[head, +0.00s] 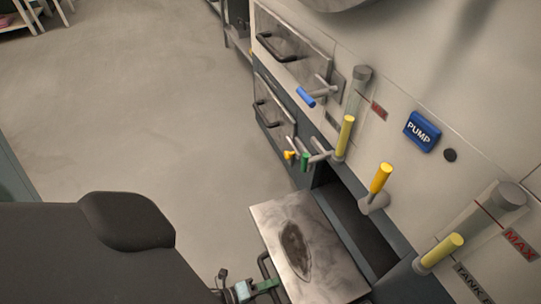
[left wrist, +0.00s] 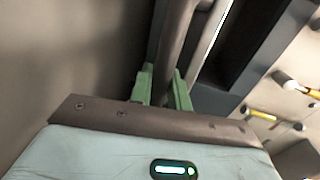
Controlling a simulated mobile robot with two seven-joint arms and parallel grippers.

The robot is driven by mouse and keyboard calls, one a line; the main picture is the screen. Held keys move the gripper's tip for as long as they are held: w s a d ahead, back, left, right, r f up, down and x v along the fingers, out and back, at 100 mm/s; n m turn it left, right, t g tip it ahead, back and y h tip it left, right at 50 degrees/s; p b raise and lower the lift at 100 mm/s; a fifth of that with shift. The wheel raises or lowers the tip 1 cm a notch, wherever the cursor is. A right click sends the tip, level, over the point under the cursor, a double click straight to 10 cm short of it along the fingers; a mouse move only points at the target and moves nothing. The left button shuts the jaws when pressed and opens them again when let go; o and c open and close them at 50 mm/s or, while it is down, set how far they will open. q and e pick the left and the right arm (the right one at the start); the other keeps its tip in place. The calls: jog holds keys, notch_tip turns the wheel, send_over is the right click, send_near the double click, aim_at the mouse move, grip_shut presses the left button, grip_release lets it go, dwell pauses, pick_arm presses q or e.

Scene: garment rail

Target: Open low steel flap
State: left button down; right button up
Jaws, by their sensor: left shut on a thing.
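The low steel flap (head: 325,262) is hinged down and stands out from the machine front, with a dark stain on its face. Behind it shows a dark opening (head: 352,222). My left gripper (head: 264,285) is at the flap's outer edge, at the bottom of the head view. Its green fingers are shut on the flap's dark bar handle (head: 263,265). In the left wrist view the green fingers (left wrist: 162,90) stand on either side of the handle (left wrist: 174,45). My right gripper is in neither view.
Two closed steel flaps with dark handles, an upper one (head: 300,42) and a lower one (head: 278,103), sit farther along the front. The floor (head: 150,110) at left is clear.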

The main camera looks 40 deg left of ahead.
pick_arm(q)
jog(key=shift+w+f, duration=0.1)
jog(key=shift+f, duration=1.15)
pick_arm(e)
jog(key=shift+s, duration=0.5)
pick_arm(q)
jog(key=shift+f, duration=0.1)
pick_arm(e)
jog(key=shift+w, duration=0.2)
pick_arm(q)
jog(key=c, duration=1.4)
grip_release()
jog(key=shift+d, duration=0.1)
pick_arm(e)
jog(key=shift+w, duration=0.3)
